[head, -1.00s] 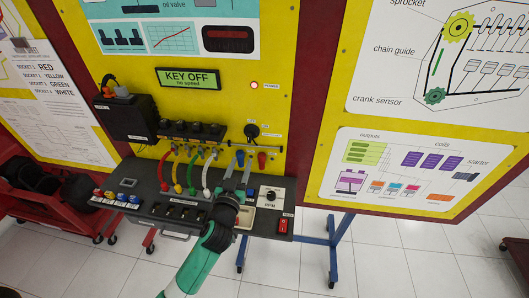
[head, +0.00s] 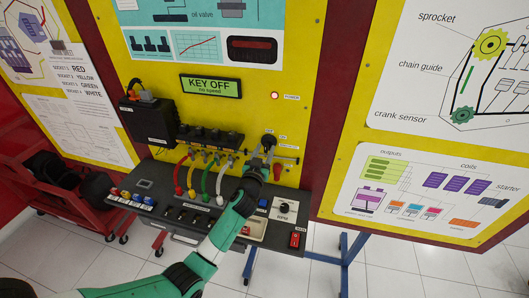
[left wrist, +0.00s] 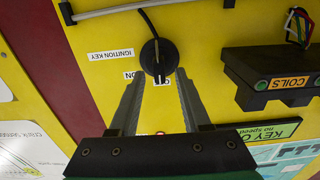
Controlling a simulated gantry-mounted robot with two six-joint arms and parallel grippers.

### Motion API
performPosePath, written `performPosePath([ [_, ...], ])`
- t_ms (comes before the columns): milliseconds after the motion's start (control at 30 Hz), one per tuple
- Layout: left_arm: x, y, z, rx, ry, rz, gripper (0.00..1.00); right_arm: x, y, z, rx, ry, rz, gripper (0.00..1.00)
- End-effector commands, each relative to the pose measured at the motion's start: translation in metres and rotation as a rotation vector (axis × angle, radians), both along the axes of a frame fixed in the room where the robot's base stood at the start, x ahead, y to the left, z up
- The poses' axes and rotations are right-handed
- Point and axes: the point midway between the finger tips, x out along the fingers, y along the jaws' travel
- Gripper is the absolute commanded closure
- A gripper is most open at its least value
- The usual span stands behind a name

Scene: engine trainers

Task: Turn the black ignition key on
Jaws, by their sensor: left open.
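The black ignition key (left wrist: 155,55) is a round black switch on the yellow panel, beside a label reading IGNITION KEY, in the left wrist view. It also shows in the head view (head: 269,139), partly covered by my gripper. My left gripper (left wrist: 160,76) is open, with its two grey fingers pointing at the switch, one towards each side. I cannot tell whether the fingers touch it. In the head view my left gripper (head: 263,157) is right in front of the switch. The display (head: 211,86) reads KEY OFF, no speed. My right gripper is not in view.
Left of the key are the black coil block (head: 208,137) and red, yellow, green and white cables. Below is a dark console shelf (head: 165,205) with a dial (head: 285,207) and a red switch (head: 295,239). A red lamp (head: 275,96) is above the key.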

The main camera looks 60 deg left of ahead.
Motion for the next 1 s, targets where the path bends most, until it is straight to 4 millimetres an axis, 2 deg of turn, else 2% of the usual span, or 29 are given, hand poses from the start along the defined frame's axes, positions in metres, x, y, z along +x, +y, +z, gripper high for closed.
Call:
performPosePath([
  [167,0.0000,0.0000,0.0000,0.000,0.000,0.000,0.53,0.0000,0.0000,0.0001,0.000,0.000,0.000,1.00],
  [267,-0.0001,-0.0001,0.0000,0.000,0.000,0.000,0.67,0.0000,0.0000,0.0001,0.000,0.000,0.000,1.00],
  [433,-0.0001,-0.0001,-0.0001,0.000,0.000,0.000,0.97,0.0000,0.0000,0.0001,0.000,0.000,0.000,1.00],
  [467,-0.0001,-0.0001,-0.0001,0.000,0.000,0.000,1.00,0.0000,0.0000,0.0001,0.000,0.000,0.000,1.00],
  [1000,0.0002,-0.0006,-0.0004,0.030,0.033,0.000,1.00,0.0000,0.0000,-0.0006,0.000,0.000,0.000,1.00],
])
